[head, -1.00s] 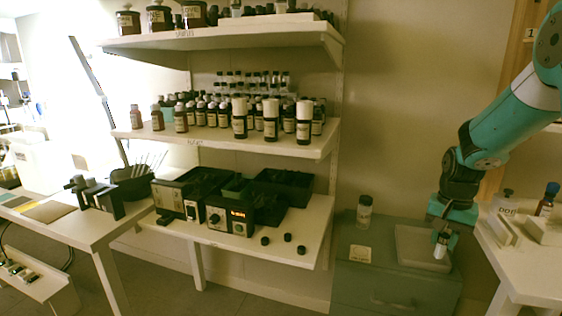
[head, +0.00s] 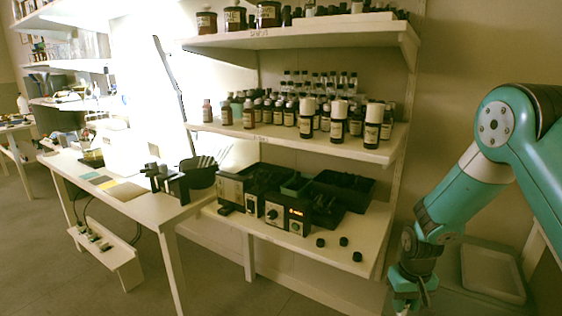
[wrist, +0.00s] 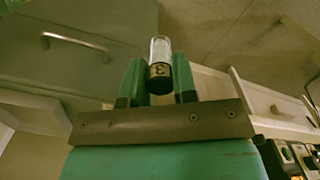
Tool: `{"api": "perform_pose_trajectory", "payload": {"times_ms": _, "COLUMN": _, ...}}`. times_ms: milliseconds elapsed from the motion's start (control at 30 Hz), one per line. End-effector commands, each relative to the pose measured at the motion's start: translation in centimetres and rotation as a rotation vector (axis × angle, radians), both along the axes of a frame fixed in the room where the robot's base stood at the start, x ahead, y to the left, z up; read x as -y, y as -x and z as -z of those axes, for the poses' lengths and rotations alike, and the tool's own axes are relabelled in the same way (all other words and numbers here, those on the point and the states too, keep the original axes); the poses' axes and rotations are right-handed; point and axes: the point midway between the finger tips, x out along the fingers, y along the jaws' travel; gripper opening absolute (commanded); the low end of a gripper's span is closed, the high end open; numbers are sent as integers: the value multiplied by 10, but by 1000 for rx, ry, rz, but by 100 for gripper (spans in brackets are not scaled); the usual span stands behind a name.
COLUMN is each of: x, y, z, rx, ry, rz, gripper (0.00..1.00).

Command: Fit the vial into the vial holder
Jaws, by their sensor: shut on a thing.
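My gripper (wrist: 158,84) is shut on a small vial (wrist: 160,50) in the wrist view. The vial has a clear glass part and a dark end with a pale band marked 3, and it sticks out between the two green fingers. In the head view my gripper (head: 414,294) is at the bottom edge, right of the shelf unit, and the vial cannot be made out there. I cannot tell for sure which thing is the vial holder; a black stand-like device (head: 172,182) is on the white table at the left.
The white table (head: 135,205) also bears coloured mats (head: 108,183) and a dark bowl (head: 198,172). The lower shelf holds black devices with knobs (head: 285,215) and several loose black caps (head: 343,241). Bottles crowd the shelves above. A pale tray (head: 492,273) lies at the right. The floor at front left is clear.

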Motion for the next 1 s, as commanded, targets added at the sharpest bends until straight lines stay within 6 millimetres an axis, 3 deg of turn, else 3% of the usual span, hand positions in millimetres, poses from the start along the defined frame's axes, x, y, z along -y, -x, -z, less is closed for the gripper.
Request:
{"api": "perform_pose_trajectory", "payload": {"times_ms": 367, "x": 47, "y": 0, "z": -59, "rx": 6, "ry": 1, "rz": 191, "gripper": 0}}
{"api": "perform_pose_trajectory", "payload": {"times_ms": 567, "x": 88, "y": 7, "z": -112, "rx": 7, "ry": 2, "rz": 367, "gripper": 0}}
{"api": "perform_pose_trajectory", "payload": {"times_ms": 767, "x": 150, "y": 32, "z": -196, "rx": 9, "ry": 2, "rz": 650, "gripper": 0}}
{"api": "perform_pose_trajectory", "payload": {"times_ms": 900, "x": 197, "y": 64, "z": -262, "rx": 9, "ry": 3, "rz": 892, "gripper": 0}}
{"api": "perform_pose_trajectory", "payload": {"times_ms": 1000, "x": 220, "y": 87, "z": -299, "rx": 7, "ry": 3, "rz": 1036, "gripper": 0}}
